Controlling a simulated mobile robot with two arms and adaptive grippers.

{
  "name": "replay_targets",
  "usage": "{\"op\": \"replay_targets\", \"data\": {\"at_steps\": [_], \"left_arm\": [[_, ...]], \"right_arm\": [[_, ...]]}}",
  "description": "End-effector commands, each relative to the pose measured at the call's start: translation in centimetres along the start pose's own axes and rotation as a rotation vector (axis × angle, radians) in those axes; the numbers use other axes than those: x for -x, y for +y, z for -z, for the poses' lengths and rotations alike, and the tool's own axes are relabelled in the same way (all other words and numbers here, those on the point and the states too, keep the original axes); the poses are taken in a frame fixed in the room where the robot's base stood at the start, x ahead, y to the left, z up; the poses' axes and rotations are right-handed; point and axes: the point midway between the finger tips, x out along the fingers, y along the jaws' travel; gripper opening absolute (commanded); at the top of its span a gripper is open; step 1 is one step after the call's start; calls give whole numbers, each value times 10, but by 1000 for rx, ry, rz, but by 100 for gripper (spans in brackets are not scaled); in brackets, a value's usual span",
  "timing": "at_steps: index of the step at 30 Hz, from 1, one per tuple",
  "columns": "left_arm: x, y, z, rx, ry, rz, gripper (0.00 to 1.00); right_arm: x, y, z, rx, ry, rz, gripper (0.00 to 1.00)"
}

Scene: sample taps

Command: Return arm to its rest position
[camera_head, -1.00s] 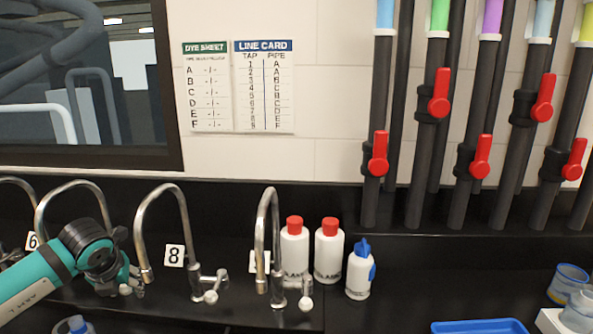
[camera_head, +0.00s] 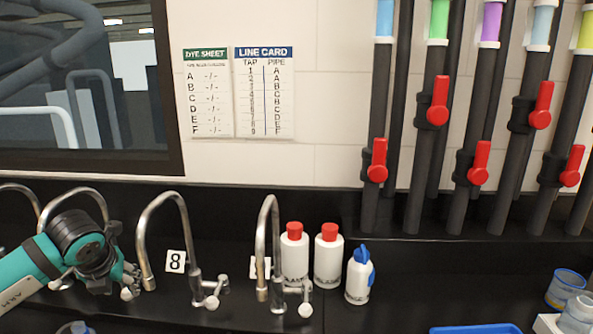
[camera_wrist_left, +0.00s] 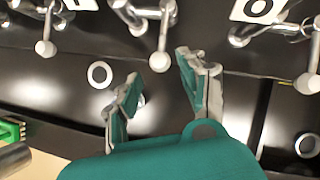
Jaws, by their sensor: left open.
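My left arm comes in from the left in the head view, with its teal link and black wrist joint in front of the chrome taps. The left gripper (camera_head: 128,282) is mostly hidden behind the wrist there, just left of the tap labelled 8 (camera_head: 176,261). In the left wrist view the gripper (camera_wrist_left: 163,88) is open. Its two teal and grey fingers stand apart with nothing between them. A chrome tap (camera_wrist_left: 160,40) with a white-tipped handle stands just beyond the fingertips. My right gripper does not show.
Red-capped white bottles (camera_head: 328,255) and a blue-topped bottle (camera_head: 359,275) stand right of the taps. Pipes with red valve handles (camera_head: 438,100) rise at the right. A blue tray (camera_head: 476,330) and beakers (camera_head: 567,290) sit at the lower right. The dark counter between is clear.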

Motion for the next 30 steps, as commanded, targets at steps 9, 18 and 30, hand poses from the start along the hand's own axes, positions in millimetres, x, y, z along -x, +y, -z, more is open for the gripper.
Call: {"op": "replay_targets", "data": {"at_steps": [9,18,30], "left_arm": [[24,0,0,0,1,0,42],[28,0,-2,1,0,0,42],[85,0,-35,0,1,-1,42]], "right_arm": [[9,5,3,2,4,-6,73],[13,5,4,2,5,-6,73],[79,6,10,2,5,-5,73]]}}
